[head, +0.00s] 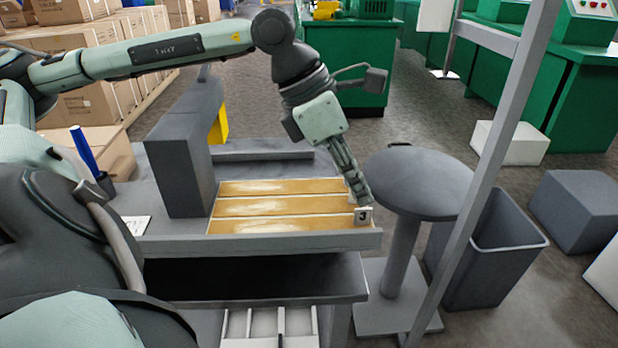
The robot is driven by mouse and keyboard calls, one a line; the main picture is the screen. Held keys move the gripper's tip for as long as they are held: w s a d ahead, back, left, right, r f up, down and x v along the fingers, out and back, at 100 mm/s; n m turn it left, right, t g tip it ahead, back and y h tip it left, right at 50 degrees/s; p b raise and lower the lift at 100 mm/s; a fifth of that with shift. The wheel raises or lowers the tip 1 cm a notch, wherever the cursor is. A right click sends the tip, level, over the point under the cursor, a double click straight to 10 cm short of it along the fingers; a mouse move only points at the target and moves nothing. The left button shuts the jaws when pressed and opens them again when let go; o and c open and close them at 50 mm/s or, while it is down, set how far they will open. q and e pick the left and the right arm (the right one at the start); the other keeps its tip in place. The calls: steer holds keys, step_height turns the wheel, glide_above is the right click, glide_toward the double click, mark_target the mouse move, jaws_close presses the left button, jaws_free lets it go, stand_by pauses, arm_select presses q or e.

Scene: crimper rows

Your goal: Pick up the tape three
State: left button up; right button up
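Three long tan strips, which look like the tapes, lie side by side on the grey workbench (180,246): a back strip (270,187), a middle strip (270,206) and a front strip (280,224). My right gripper is not in view.
A tall dark grey box (185,150) stands left of the strips. A round grey stool (418,183) is close on the right, then a slanting grey post (490,170) and a bin (495,260). A blue cylinder (84,150) stands at the bench's left end.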

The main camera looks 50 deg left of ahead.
mark_target(356, 209)
arm_select(q)
steer(key=a, duration=0.1)
steer(key=a+y, duration=0.1)
steer(key=a, duration=0.1)
steer(key=shift+f+y, duration=0.3)
steer(key=p+x, duration=0.1)
steer(key=x, duration=0.5)
steer(key=shift+d+f, duration=0.1)
steer(key=shift+f, duration=0.1)
steer(key=shift+w+f, duration=0.1)
steer(key=shift+f, duration=0.25)
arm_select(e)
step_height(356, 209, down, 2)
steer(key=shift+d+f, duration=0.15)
arm_select(q)
steer(key=shift+c, duration=0.3)
jaws_close()
steer(key=shift+r, duration=0.2)
